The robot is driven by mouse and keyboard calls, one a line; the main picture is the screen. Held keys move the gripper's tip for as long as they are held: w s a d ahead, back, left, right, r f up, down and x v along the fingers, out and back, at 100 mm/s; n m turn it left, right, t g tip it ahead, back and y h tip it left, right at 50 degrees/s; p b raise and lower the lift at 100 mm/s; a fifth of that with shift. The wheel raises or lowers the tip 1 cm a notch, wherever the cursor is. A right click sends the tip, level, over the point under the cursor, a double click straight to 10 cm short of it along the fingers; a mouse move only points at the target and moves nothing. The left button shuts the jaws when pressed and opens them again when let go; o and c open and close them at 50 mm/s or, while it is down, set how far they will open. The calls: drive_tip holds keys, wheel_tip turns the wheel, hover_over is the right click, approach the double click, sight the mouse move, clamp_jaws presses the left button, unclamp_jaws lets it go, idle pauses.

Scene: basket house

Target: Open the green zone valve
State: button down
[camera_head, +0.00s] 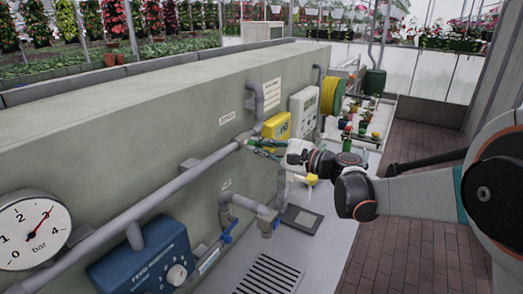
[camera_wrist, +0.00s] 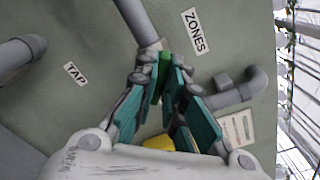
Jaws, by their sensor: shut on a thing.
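The green zone valve's handle (camera_wrist: 164,66) shows in the wrist view as a narrow green piece at the end of a grey pipe, left of the ZONES label (camera_wrist: 195,31). My gripper (camera_wrist: 170,75) has its teal-padded fingers closed in around this handle, and it is shut on it. In the head view my gripper (camera_head: 266,147) reaches from the right to the pipe end on the wall, below the yellow box (camera_head: 277,126). There the fingers largely hide the handle and the valve body, so I cannot tell the handle's exact angle.
Grey pipes (camera_head: 190,176) run along the wall. A pressure gauge (camera_head: 33,230), a blue dosing box (camera_head: 145,262) and a blue tap lever (camera_head: 228,237) are at left and below. A yellow handle (camera_head: 311,179) shows below my gripper. The brick floor (camera_head: 385,245) at right is clear.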

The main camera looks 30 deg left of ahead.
drive_tip(key=shift+a+f+n+b, duration=0.1)
drive_tip(key=shift+n+b, duration=0.85)
drive_tip(key=shift+n, duration=2.85)
drive_tip(key=c, duration=1.7)
unclamp_jaws()
drive_tip(key=shift+a+f, duration=0.1)
drive_tip(key=d, duration=0.8)
drive_tip(key=s+d, duration=0.1)
drive_tip(key=d, duration=0.3)
